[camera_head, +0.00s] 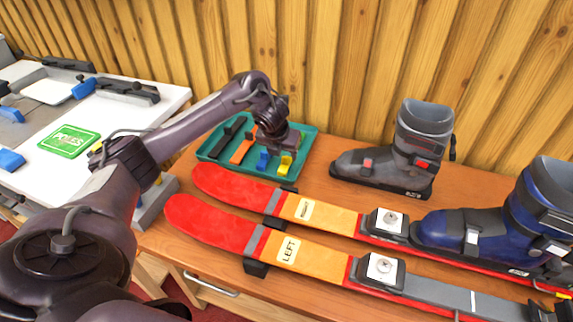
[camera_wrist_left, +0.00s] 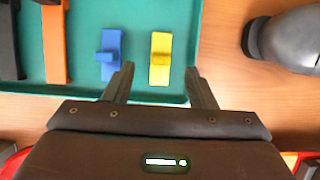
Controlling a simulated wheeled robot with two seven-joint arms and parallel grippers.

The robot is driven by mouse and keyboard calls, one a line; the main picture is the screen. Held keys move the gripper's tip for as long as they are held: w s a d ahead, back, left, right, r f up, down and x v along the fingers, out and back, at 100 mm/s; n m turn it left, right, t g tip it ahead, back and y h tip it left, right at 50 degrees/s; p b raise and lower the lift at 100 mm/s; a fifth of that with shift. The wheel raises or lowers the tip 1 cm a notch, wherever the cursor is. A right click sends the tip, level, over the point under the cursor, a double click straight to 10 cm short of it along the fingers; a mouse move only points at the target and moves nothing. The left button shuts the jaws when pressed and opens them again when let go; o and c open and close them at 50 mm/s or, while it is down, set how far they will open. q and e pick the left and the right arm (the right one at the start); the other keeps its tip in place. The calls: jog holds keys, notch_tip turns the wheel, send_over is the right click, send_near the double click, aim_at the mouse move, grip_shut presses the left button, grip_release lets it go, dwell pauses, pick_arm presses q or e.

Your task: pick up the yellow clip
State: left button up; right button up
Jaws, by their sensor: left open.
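The yellow clip (camera_head: 285,165) lies at the right end of the green tray (camera_head: 305,140). In the left wrist view the yellow clip (camera_wrist_left: 160,58) is flat on the tray, just beyond and between the fingertips of my left gripper (camera_wrist_left: 160,72). My left gripper (camera_head: 290,146) is open and empty over the tray's right part in the head view. The blue clip (camera_wrist_left: 108,55) lies to the left of the yellow one, outside the fingers. My right gripper is in neither view.
An orange piece (camera_head: 243,147) and a black piece (camera_head: 226,138) share the tray. A grey boot (camera_head: 400,155) stands to its right. Two red and orange skis (camera_head: 222,222) lie in front, a blue boot (camera_head: 500,225) on the far one. A white table (camera_head: 130,115) is at left.

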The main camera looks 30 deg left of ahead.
aim_at(286, 157)
pick_arm(q)
jog(key=x, duration=0.4)
jog(key=shift+w, duration=0.15)
jog(key=shift+f, duration=0.3)
jog(key=shift+w+f, duration=0.1)
jog(key=c, duration=0.9)
jog(key=shift+r, duration=0.2)
jog(key=shift+c, duration=0.9)
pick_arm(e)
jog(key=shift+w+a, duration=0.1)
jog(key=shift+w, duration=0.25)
